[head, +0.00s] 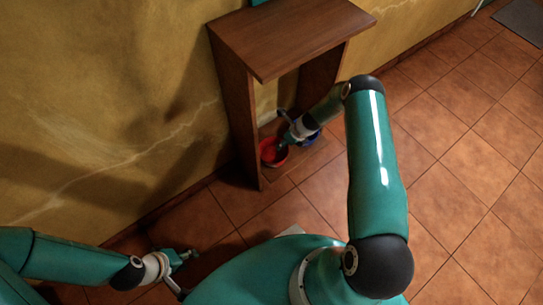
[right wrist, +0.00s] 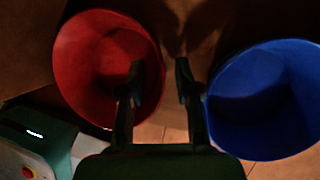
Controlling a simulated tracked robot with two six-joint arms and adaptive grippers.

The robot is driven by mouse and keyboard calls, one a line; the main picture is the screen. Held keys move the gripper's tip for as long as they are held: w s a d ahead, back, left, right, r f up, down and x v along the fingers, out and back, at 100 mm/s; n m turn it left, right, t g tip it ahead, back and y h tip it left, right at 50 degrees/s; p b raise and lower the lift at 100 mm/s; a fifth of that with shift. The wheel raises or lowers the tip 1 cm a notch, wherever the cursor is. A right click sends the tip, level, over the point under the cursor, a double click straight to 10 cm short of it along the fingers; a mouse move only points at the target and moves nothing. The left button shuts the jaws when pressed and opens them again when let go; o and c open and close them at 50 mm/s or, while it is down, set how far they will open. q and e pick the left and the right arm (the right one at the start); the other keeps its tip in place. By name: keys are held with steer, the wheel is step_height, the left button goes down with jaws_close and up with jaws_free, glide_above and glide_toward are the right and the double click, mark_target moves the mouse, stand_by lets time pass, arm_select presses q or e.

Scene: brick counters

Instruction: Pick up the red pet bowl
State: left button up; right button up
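The red pet bowl (head: 270,154) stands on the low shelf inside a wooden stand in the head view. In the right wrist view the red bowl (right wrist: 88,62) fills the left side, its open top showing. My right gripper (right wrist: 160,75) is open with nothing between its fingers. Its left finger overlaps the red bowl's inside; its right finger is in the gap between the bowls. Contact with the rim cannot be told. In the head view the right gripper (head: 283,143) partly covers the red bowl. My left gripper (head: 188,268) is open and empty, low at the left.
A blue bowl (right wrist: 265,100) stands just right of the red one; it also shows in the head view (head: 311,139). The wooden stand (head: 290,35) has a top board above and side panels around the bowls. A yellow wall (head: 100,100) is behind. The tiled floor (head: 460,190) at right is clear.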

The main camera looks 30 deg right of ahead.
jaws_close()
steer(key=shift+r, duration=0.2)
